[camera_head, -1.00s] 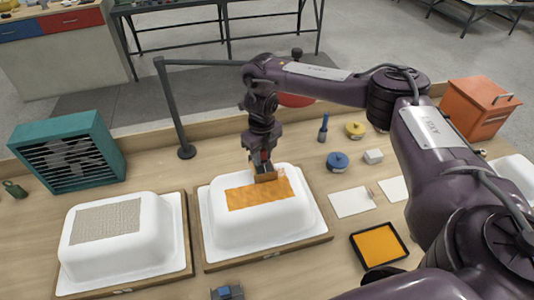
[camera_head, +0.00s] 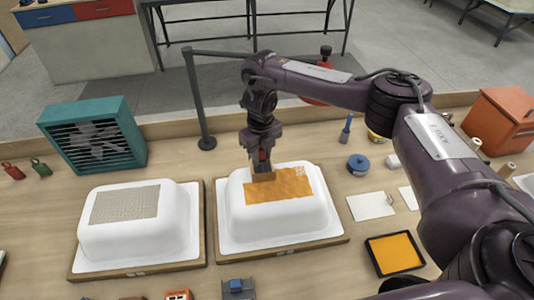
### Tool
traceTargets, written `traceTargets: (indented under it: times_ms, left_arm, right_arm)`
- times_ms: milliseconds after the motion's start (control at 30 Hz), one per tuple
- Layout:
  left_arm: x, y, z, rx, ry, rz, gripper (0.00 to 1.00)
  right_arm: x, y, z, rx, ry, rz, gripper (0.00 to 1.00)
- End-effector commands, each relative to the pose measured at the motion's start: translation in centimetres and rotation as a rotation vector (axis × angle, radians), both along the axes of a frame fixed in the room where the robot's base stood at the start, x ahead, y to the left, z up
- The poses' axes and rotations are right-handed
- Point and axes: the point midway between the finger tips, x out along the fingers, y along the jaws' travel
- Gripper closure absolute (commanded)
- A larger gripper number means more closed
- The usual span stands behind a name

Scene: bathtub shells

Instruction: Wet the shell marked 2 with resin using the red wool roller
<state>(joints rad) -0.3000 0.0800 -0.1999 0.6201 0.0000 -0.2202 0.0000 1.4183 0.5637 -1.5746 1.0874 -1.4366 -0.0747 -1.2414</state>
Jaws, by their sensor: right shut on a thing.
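My right gripper (camera_head: 262,160) points down over the far edge of the right-hand white shell (camera_head: 285,222), shut on a tool with a red part at the grip and an orange-brown head (camera_head: 263,177). I take the tool for the red wool roller. Its head is at the far left part of the shell's orange, wet-looking patch (camera_head: 280,187). The patch's far right corner shows a small pale patterned spot. The left-hand shell (camera_head: 140,225) carries a dry grey-beige mat (camera_head: 125,205). I cannot read a number on either shell. A black tray (camera_head: 372,262) holds orange resin. My left gripper is out of view.
A teal fan box (camera_head: 95,135) stands at the back left, beside a dark post (camera_head: 196,100) with a horizontal arm. Blue tape (camera_head: 358,164), white cards (camera_head: 370,206) and an orange box (camera_head: 500,118) lie to the right. A small grey-blue block (camera_head: 238,288) is in front.

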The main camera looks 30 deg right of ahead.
Motion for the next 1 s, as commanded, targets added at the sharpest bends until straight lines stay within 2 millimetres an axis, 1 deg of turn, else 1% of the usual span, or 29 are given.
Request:
traceTargets:
  times_ms: [33, 400, 567, 833, 1000]
  left_arm:
    - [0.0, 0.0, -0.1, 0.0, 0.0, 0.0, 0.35]
    - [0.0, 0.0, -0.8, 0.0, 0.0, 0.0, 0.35]
    - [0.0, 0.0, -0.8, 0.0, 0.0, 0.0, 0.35]
    - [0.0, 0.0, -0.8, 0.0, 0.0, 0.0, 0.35]
    - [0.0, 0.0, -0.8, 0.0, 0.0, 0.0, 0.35]
  right_arm:
    - [-0.1, 0.3, -0.3, 0.002, 0.002, 0.003, 0.91]
    - [0.7, 3.1, -0.3, 0.002, 0.002, 0.003, 0.91]
    - [0.9, 3.6, -0.2, 0.002, 0.002, 0.002, 0.91]
    - [1.5, 5.8, -0.1, 0.001, 0.002, 0.003, 0.91]
    - [1.8, 6.6, -0.1, 0.001, 0.001, 0.002, 0.91]
